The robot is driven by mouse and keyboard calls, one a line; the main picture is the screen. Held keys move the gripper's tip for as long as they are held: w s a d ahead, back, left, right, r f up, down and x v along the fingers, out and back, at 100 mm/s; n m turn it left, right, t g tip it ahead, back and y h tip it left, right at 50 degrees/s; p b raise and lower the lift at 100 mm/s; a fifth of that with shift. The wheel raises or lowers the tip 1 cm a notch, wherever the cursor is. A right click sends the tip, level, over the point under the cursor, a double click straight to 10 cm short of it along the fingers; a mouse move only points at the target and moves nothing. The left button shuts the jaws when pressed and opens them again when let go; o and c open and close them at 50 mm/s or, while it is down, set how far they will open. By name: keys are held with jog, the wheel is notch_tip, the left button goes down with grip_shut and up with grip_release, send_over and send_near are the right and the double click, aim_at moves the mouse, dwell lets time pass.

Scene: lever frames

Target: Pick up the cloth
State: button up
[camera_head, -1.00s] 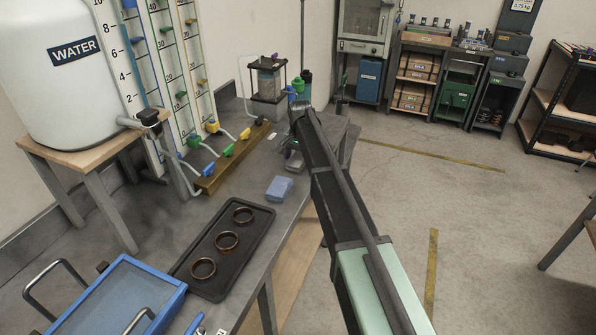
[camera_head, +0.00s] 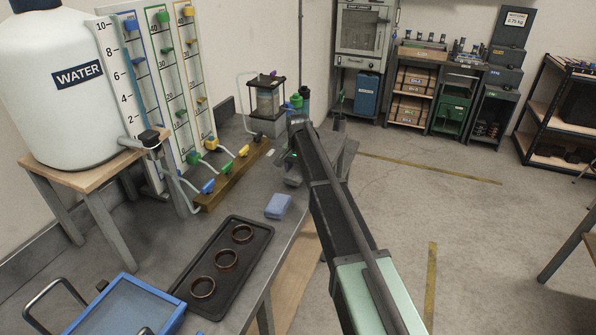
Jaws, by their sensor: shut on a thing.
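My gripper (camera_head: 292,176) is low over the bench, beyond the tray and below the bend of my arm. It is small and partly hidden by my arm. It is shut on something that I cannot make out. A blue folded piece (camera_head: 278,206), which looks like a cloth or a sponge, lies flat on the bench. It is nearer the camera than my gripper, with a gap between them. I see no other cloth clearly.
A black tray (camera_head: 187,287) with three rings lies on the bench (camera_head: 225,200). A blue-framed box (camera_head: 125,308) is at the near left. A valve manifold (camera_head: 232,174) and a WATER tank (camera_head: 70,100) stand left. A pump-like unit (camera_head: 267,105) stands behind my gripper.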

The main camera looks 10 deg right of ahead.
aim_at(298, 169)
notch_tip(298, 169, up, 19)
jog(key=p, duration=1.7)
jog(key=shift+f+p, duration=0.15)
jog(key=shift+p, duration=0.2)
